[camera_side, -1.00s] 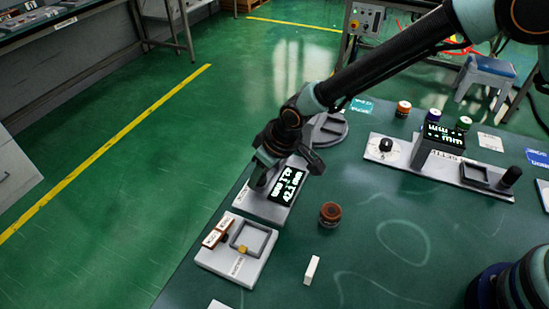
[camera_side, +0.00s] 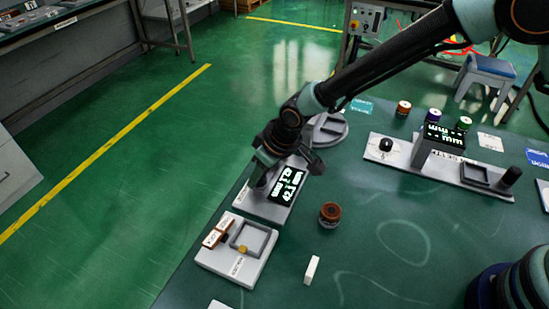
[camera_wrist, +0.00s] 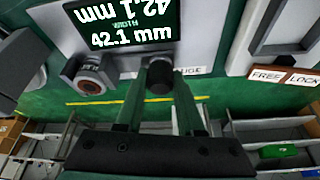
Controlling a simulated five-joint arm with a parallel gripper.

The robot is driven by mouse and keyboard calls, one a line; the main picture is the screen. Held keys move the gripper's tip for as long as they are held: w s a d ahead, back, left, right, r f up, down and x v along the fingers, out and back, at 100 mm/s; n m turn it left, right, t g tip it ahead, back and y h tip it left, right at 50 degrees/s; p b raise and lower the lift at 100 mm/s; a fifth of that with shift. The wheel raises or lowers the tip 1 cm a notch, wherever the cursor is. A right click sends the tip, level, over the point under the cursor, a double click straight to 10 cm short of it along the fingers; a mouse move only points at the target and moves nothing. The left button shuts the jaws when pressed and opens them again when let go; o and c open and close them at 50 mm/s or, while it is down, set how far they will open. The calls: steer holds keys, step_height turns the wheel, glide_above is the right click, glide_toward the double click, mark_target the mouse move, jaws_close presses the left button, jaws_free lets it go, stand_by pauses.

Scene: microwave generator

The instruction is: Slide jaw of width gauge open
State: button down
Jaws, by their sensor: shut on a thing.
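The width gauge (camera_side: 272,208) is a light grey block near the bench's left edge. Its black display (camera_wrist: 125,22) reads 42.1 mm in the wrist view. My gripper (camera_wrist: 160,82) has its two fingers closed around a dark round knob (camera_wrist: 160,77) at the gauge's edge, below the display. In the side view my gripper (camera_side: 263,168) is at the gauge's upper left, and the arm partly covers it there.
A grey fixture (camera_side: 220,262) with a square frame and a FREE/LOCK label (camera_wrist: 285,77) stands close beside the gauge. A red-and-grey round part (camera_wrist: 92,76) sits left of the knob. A brown-topped jar (camera_side: 330,214) and white block (camera_side: 312,270) stand nearby. Another instrument (camera_side: 405,157) stands right.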

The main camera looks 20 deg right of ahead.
steer(key=shift+s, duration=0.1)
steer(key=shift+s+a, duration=0.7)
steer(key=shift+a, duration=0.1)
steer(key=c, duration=0.5)
jaws_free()
steer(key=shift+c, duration=0.2)
steer(key=v, duration=1.2)
steer(key=shift+d+r, duration=0.1)
